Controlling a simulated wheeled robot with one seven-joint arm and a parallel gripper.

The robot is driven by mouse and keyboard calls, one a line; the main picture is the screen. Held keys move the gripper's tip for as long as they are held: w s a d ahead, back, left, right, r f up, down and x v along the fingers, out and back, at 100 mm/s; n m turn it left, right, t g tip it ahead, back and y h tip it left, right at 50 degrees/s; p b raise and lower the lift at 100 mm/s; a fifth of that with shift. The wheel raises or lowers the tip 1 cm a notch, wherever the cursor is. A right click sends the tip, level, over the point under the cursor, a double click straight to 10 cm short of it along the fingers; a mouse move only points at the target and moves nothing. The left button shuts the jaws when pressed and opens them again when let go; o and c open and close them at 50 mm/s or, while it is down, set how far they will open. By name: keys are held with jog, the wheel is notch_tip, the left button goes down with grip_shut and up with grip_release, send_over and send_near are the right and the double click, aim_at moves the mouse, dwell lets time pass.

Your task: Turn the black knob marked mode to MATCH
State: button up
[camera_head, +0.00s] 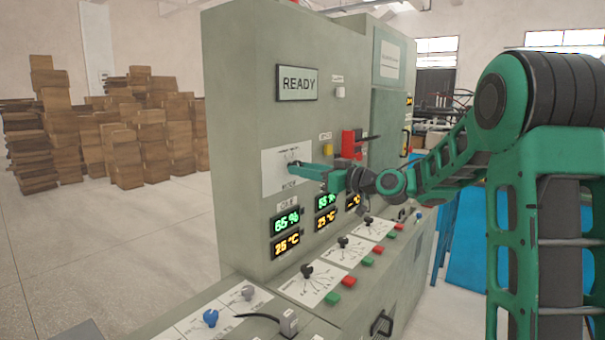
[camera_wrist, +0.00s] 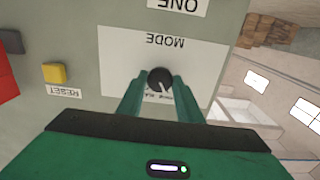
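The black mode knob (camera_wrist: 159,79) sits on a white plate marked MODE (camera_wrist: 118,48), which appears upside down in the wrist view. Its white pointer line slants to the lower right there. Small position labels beside the knob are partly hidden by my fingers and too small to read. My gripper (camera_wrist: 155,82) has one green finger on each side of the knob, with a small gap showing at the left finger; contact at the right finger is unclear. In the head view my gripper (camera_head: 292,166) is at the white plate (camera_head: 276,178), and the knob is mostly hidden.
A READY display (camera_head: 297,83) is above the plate. A yellow button (camera_head: 327,151) and a red switch (camera_head: 348,143) are to its right. Lit displays (camera_head: 286,220) and a sloping desk with black knobs (camera_head: 307,271) are below. Wooden stacks stand far left.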

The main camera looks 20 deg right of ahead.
jog(key=shift+m, duration=0.4)
jog(key=m, duration=1.1)
jog(key=shift+d+f, duration=0.1)
jog(key=shift+d, duration=0.05)
dwell(0.6)
jog(key=o, duration=1)
jog(key=shift+o, duration=0.2)
jog(key=shift+s, duration=0.1)
jog(key=v, duration=1)
jog(key=shift+s+d, duration=0.2)
